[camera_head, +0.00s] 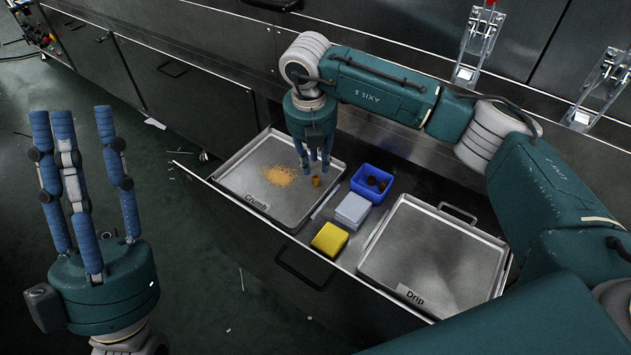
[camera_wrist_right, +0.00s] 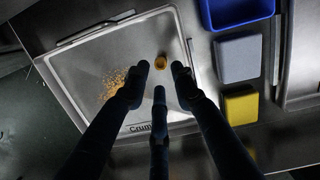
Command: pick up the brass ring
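A small brass ring (camera_head: 316,181) stands on the metal Crumb tray (camera_head: 237,182), right of a patch of orange crumbs. In the right wrist view the brass ring (camera_wrist_right: 161,62) shows between the dark fingertips, partly hidden by one finger. My right gripper (camera_head: 314,166) points down over the tray just above and beside the ring; its fingers are apart. In the right wrist view this gripper (camera_wrist_right: 160,78) is open; whether a finger touches the ring I cannot tell. My left gripper (camera_head: 78,115) is open and empty, blue fingers up, away from the drawer at the left.
Right of the Crumb tray are a blue bin (camera_head: 372,182) with dark and brownish pieces, grey-blue pads (camera_head: 352,210) and a yellow sponge (camera_head: 330,239). The mostly bare Drip tray (camera_head: 432,255) lies further right. Cabinet fronts (camera_head: 205,70) and clamps (camera_head: 481,38) stand behind.

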